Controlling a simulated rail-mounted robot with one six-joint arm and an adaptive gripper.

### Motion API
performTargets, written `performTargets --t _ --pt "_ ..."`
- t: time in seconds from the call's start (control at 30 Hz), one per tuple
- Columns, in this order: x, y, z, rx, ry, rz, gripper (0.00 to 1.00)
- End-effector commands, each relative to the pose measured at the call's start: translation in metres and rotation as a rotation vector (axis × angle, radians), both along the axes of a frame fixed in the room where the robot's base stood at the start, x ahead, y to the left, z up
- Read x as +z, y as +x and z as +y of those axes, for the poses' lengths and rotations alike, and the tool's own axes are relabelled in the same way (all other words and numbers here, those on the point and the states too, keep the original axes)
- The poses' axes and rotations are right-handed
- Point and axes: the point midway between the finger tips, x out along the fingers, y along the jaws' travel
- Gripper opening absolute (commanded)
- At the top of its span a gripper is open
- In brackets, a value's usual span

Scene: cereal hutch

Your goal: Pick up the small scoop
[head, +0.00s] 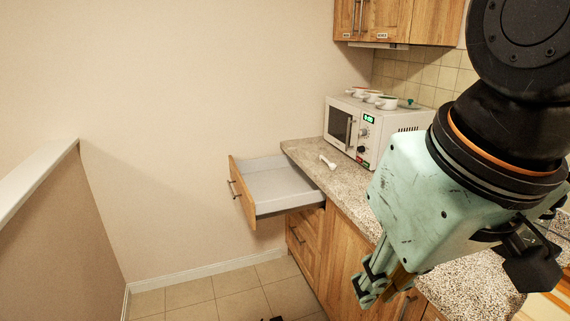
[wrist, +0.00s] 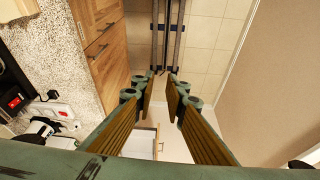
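A small white object (head: 328,162), which looks like a scoop, lies on the speckled counter in front of the microwave. It is too small to make out fully. My gripper (head: 377,283) points downward in front of the cabinet fronts, nearer to the camera than the white object and well apart from it. The wrist view shows its two tan-padded fingers (wrist: 163,95) spread with an empty gap between them. I cannot pick out the white object for sure in the wrist view.
A drawer (head: 234,190) stands pulled out and looks empty. The white microwave (head: 372,153) carries several small bowls (head: 376,96) and a teal item (head: 409,103). Wall cabinets (head: 397,20) hang above.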

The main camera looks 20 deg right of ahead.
Motion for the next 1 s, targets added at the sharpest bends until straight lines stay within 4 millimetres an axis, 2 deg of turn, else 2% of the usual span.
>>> performTargets --t 0.2,0.37,0.77,1.0 --pt "0.000 0.000 0.000 0.000 0.000 0.000 0.12" --pt "0.000 0.000 0.000 0.000 0.000 0.000 0.25" --pt "0.002 0.003 0.000 0.002 0.000 0.000 0.25" --pt "0.016 0.024 0.002 0.014 0.004 0.002 0.25"
